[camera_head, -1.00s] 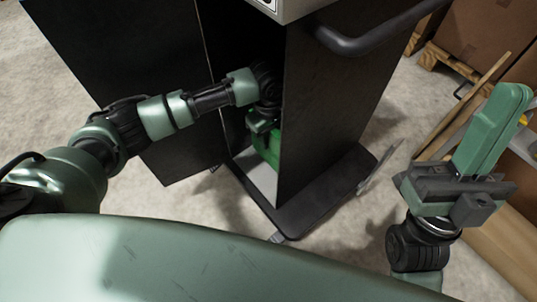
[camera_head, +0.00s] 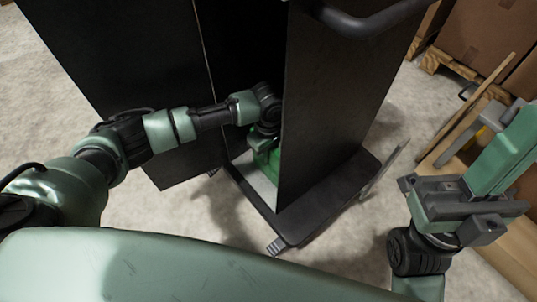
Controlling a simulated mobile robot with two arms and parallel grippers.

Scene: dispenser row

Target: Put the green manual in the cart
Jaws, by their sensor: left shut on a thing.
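The cart (camera_head: 335,100) is a tall black cabinet on a low wheeled base, with its front open. My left gripper (camera_head: 263,144) reaches into the opening and points down, shut on the green manual (camera_head: 271,164). The manual is inside the cart, low above or on its pale floor; I cannot tell whether it touches. The cart's side panel hides part of the manual. My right gripper (camera_head: 455,205) is at the right, outside the cart; its fingertips are not clear.
An open black door (camera_head: 120,90) stands left of the opening. A black handle (camera_head: 370,18) juts from the cart's top. Cardboard boxes (camera_head: 485,38) on a wooden pallet and leaning planks (camera_head: 478,105) are at the right. Bare floor lies left of the cart.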

